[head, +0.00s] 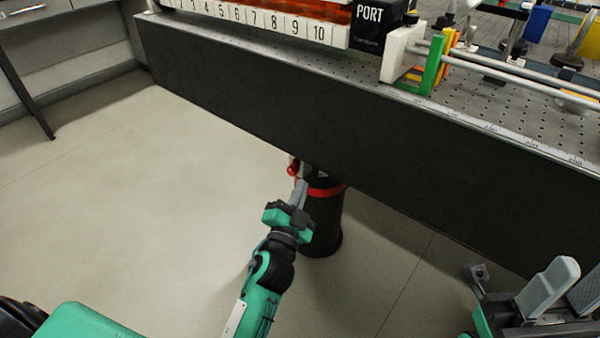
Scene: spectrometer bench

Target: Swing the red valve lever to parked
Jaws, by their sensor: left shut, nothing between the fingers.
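A black cylinder (325,225) stands on the floor, partly under the bench's dark front panel. A red part that looks like the valve lever's end (293,169) shows at its upper left, beside a pale fitting. A red band (329,190) curves around the cylinder's upper part. My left gripper (299,193) is shut and empty, just below the red end and in front of the cylinder. I cannot tell whether it touches the lever. The lever's pivot and any parked mark are hidden or too small to see. My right gripper (568,287) is open and empty at the bottom right.
The perforated bench top (490,105) carries a numbered strip (255,20), a black PORT block (370,22), metal rods and coloured holders. Its dark front panel (300,115) stands close behind the cylinder. The pale floor (130,190) is clear to the left.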

